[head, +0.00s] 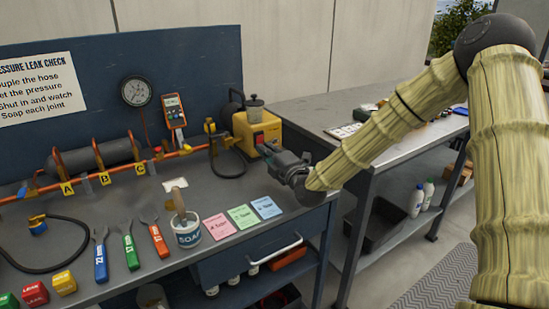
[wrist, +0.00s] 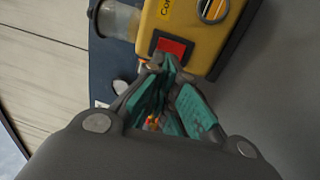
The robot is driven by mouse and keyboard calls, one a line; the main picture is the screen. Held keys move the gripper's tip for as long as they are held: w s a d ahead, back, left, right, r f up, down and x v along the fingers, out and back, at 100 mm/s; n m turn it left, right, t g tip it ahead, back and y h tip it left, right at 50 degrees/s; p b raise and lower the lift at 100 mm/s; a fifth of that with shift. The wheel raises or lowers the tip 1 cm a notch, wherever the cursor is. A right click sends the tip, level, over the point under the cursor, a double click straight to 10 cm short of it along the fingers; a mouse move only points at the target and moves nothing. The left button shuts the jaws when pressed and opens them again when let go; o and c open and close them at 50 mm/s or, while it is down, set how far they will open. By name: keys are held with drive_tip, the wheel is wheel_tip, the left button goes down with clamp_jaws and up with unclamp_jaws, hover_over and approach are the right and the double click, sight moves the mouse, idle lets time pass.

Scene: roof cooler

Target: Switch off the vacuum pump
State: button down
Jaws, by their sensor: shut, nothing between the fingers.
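The vacuum pump (head: 270,128) is a yellow box with a dark top at the back right of the blue-grey bench. In the wrist view its yellow body (wrist: 198,38) fills the top middle, with a red switch (wrist: 173,46) on its face. My gripper (head: 268,149) is shut and empty in front of the pump. In the wrist view the green-padded fingertips (wrist: 163,62) overlap the lower edge of the red switch; I cannot tell whether they touch it. The switch's on or off position is not clear.
A black hose (head: 229,163) curves left of the pump. A gauge (head: 136,91), an orange meter (head: 174,111) and a copper pipe line stand further left. A soap pot (head: 187,232), coloured cards (head: 243,217) and wrenches (head: 130,250) lie in front. A grey side table (head: 300,108) stands right.

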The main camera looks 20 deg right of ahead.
sight(255, 137)
drive_tip(key=shift+x, duration=1.85)
drive_tip(key=shift+r, duration=0.1)
drive_tip(key=shift+w+a+g+p, duration=0.2)
drive_tip(key=shift+g+p, duration=0.1)
drive_tip(key=shift+p, duration=0.25)
drive_tip(key=shift+r, duration=0.1)
drive_tip(key=shift+w+r+p, duration=0.1)
drive_tip(key=shift+p, duration=0.25)
drive_tip(key=shift+r, duration=0.1)
drive_tip(key=shift+d, duration=0.1)
